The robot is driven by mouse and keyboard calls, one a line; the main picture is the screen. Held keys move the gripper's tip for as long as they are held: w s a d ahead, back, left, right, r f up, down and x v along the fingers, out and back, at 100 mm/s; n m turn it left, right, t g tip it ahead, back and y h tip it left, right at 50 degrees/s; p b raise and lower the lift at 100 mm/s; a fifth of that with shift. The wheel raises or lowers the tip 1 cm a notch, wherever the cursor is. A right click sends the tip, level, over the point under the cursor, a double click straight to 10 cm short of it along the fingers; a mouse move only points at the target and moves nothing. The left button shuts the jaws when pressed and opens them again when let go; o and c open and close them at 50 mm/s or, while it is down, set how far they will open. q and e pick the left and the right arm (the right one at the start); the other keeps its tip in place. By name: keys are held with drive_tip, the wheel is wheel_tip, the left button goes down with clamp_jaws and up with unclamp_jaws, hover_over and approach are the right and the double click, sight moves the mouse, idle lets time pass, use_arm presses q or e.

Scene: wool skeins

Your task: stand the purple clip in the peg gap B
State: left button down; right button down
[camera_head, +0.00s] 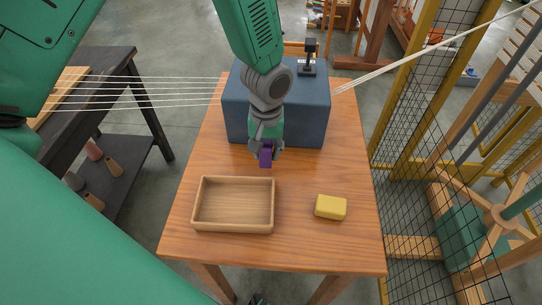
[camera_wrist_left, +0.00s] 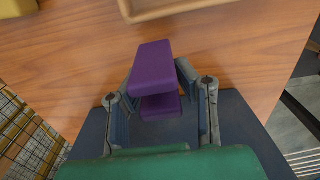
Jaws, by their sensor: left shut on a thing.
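The purple clip (camera_head: 266,158) is held in my left gripper (camera_head: 265,150), in front of the blue block on the table. In the left wrist view the purple clip (camera_wrist_left: 153,68) sits between the two fingers of the left gripper (camera_wrist_left: 162,88), with one broad purple face up and a second purple part below it. The clip appears above the wooden table top, apart from the tray. I cannot make out any peg gap or a letter B; my arm covers part of the blue block. My right gripper is not in view.
The blue block (camera_head: 314,118) stands at the table's back, with a black fixture (camera_head: 309,62) on top. Pale strands (camera_head: 165,90) run to its sides. A shallow wooden tray (camera_head: 233,229) and a yellow block (camera_head: 330,207) stand nearer. The table (camera_head: 290,245) is bare between them.

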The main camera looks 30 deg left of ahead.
sight(267, 170)
use_arm(q)
drive_tip(key=shift+w+a+f, duration=0.1)
drive_tip(key=shift+w+f, duration=0.1)
drive_tip(key=shift+f, duration=2.25)
drive_tip(key=shift+s+f, duration=0.1)
drive_tip(key=c, duration=1.2)
unclamp_jaws()
